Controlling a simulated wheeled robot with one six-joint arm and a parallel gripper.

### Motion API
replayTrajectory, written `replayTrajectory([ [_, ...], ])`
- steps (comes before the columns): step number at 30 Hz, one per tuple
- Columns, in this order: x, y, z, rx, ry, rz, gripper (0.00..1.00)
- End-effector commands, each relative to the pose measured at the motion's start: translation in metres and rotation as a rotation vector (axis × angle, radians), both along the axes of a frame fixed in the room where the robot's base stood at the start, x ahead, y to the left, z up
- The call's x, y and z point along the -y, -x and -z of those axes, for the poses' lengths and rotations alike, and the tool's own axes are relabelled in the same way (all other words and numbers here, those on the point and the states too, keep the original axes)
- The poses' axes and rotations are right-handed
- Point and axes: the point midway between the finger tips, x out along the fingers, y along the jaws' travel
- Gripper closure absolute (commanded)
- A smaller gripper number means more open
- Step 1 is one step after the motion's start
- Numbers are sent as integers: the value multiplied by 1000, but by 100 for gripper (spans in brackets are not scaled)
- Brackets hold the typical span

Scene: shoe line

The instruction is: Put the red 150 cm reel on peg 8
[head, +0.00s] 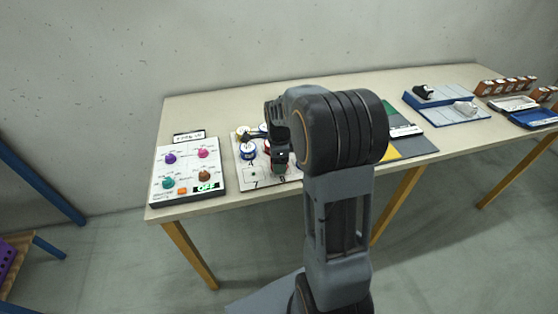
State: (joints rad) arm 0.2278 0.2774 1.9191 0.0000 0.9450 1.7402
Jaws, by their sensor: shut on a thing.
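My gripper (280,161) points down over the front part of the white peg board (240,180), close to the printed 8. It is shut on the red reel, of which only a little red shows beside the fingers; my arm and gripper hide the rest. A printed 7 is at the board's front left. Peg 8 itself is hidden by the gripper, and I cannot tell whether the reel touches the board.
A blue-and-white reel (248,153) stands on the board left of my gripper. A control panel (187,172) with coloured knobs lies further left. My arm hides the table's middle.

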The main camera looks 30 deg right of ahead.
Motion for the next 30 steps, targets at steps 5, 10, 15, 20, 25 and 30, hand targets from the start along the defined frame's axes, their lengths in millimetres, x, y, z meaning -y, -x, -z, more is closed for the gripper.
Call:
replayTrajectory([
  [5,0,0,1,0,0,0,64],
  [10,0,0,7,0,0,0,64],
  [15,0,0,12,0,0,0,64],
  [20,0,0,11,0,0,0,27],
  [25,0,0,11,0,0,0,14],
  [30,0,0,10,0,0,0,14],
])
